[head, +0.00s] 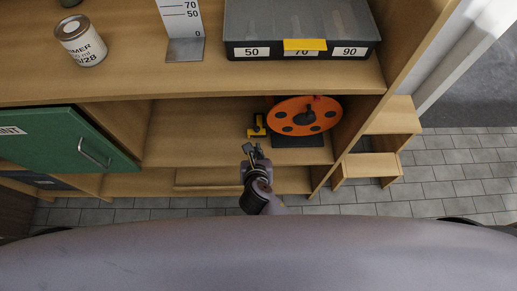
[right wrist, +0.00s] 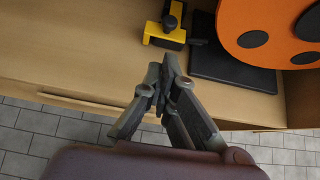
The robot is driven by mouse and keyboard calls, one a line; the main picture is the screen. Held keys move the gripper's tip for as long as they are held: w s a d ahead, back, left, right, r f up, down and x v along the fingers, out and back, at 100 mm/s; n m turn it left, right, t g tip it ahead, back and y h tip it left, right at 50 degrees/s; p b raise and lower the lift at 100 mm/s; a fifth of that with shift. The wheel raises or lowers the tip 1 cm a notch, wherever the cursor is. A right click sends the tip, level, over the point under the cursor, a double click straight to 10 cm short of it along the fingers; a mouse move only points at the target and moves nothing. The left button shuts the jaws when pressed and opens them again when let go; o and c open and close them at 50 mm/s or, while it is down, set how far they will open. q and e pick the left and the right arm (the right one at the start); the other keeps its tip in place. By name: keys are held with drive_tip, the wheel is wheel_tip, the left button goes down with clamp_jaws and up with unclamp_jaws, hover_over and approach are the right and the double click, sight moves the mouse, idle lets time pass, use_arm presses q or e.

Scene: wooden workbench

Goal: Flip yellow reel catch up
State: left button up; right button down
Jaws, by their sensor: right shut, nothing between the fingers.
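The yellow catch (head: 258,121) sits on the lower shelf, just left of the orange reel (head: 290,107). In the right wrist view the catch (right wrist: 166,37) is a yellow bracket with a dark knob on it, at the top middle. The reel (right wrist: 262,22) stands to its right on a black base (right wrist: 232,72). My right gripper (head: 252,150) is shut and empty, in front of the catch and apart from it. Its fingertips (right wrist: 165,72) are together below the catch in the right wrist view. My left gripper is not in view.
The upper shelf holds a tin (head: 80,42), a metal scale plate (head: 185,50) and a grey bin (head: 300,25) above the reel. A green door (head: 65,143) is at the left. The lower shelf (head: 195,130) is bare left of the catch.

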sight(256, 137)
drive_tip(key=b+x, duration=0.1)
drive_tip(key=x, duration=0.5)
drive_tip(key=shift+w+f+b, duration=0.1)
drive_tip(key=shift+f+b, duration=0.05)
drive_tip(key=shift+b, duration=0.15)
drive_tip(key=shift+w+f, duration=0.4)
drive_tip(key=shift+w, duration=0.25)
